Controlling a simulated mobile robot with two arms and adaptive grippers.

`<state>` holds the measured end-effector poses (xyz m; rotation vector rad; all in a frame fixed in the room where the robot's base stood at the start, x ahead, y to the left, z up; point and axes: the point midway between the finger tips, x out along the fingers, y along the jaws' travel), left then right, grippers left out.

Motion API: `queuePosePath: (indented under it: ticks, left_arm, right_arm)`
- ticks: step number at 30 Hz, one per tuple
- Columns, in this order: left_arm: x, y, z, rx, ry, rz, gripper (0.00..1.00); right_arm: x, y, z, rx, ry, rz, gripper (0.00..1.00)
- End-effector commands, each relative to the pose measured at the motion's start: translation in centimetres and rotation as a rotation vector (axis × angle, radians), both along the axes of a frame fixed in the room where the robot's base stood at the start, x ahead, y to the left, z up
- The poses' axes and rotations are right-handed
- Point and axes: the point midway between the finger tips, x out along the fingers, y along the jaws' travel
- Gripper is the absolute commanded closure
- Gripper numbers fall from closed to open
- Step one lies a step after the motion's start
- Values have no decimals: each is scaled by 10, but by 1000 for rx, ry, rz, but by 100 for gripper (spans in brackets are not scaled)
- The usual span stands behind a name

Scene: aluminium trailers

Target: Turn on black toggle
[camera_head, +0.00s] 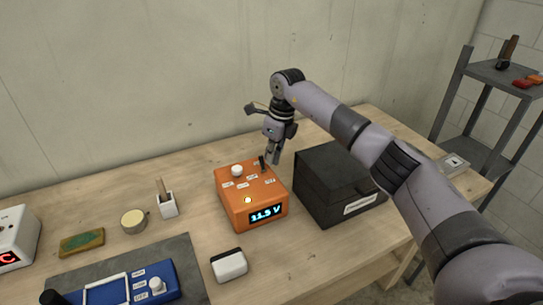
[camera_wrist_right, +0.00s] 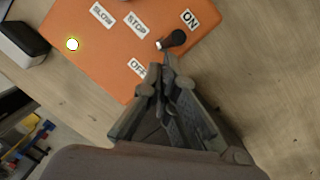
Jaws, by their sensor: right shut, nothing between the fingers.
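The orange box (camera_head: 232,207) stands on the wooden table with a lit display (camera_head: 265,214) reading about 11.5 V. The black toggle (camera_head: 262,163) rises from its top near the back right edge. In the right wrist view the black toggle (camera_wrist_right: 174,39) sits between the ON label (camera_wrist_right: 189,19) and the OFF label (camera_wrist_right: 138,68). My right gripper (camera_head: 273,160) is shut and empty, pointing down close beside the toggle. In the right wrist view its fingertips (camera_wrist_right: 169,76) are on the OFF side; I cannot tell if they touch the toggle. My left gripper is not in view.
A white block (camera_head: 229,265), a blue device (camera_head: 125,290) and a small white holder (camera_head: 168,205) stand to the left and front.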

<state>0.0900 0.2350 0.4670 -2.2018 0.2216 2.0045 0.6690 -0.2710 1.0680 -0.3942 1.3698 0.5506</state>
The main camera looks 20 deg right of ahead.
Motion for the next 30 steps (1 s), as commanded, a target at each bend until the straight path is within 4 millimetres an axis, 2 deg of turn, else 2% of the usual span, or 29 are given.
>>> queuePosePath:
  ticks: [7, 16, 30]
  left_arm:
    - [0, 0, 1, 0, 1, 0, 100]
    - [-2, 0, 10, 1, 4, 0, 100]
    - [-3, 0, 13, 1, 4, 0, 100]
  right_arm:
    - [0, 0, 1, -1, 1, 0, 100]
    - [0, 0, 14, 0, 0, 0, 100]
    - [-1, -1, 19, -1, -1, 0, 100]
